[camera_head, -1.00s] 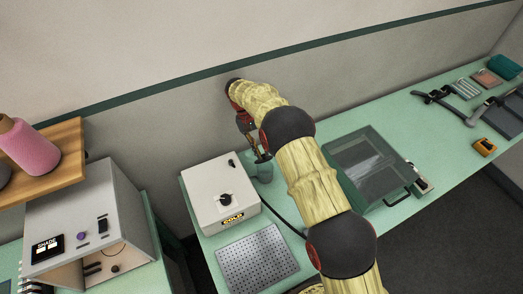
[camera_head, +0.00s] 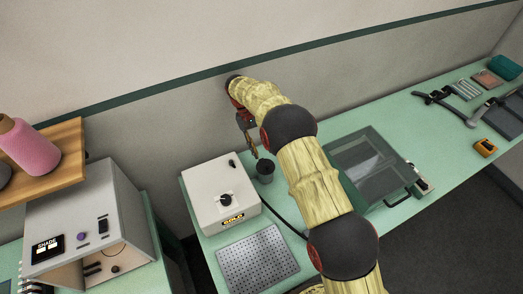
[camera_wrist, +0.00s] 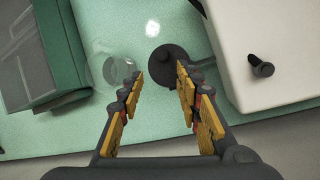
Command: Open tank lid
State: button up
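The tank (camera_head: 368,162), a green box with a see-through lid and dark front handle (camera_head: 397,199), stands right of my arm in the head view. Its lid looks shut. My arm hides part of its left side. What seems to be its corner (camera_wrist: 52,68) shows at the left of the wrist view. My gripper (camera_head: 252,150) is to the left of the tank, near the wall, pointing down. In the wrist view my gripper (camera_wrist: 158,75) is open, with nothing between its fingers. Its tips are near a dark round pot (camera_wrist: 168,64) and a clear glass vessel (camera_wrist: 120,68).
A perforated plate (camera_head: 257,262) lies in front. A dark cable runs on the bench. An orange device (camera_head: 485,147) and tools lie to the right.

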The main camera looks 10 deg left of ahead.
notch_tip(320, 180, up, 8)
jog(key=shift+r, duration=0.25)
dwell(0.5)
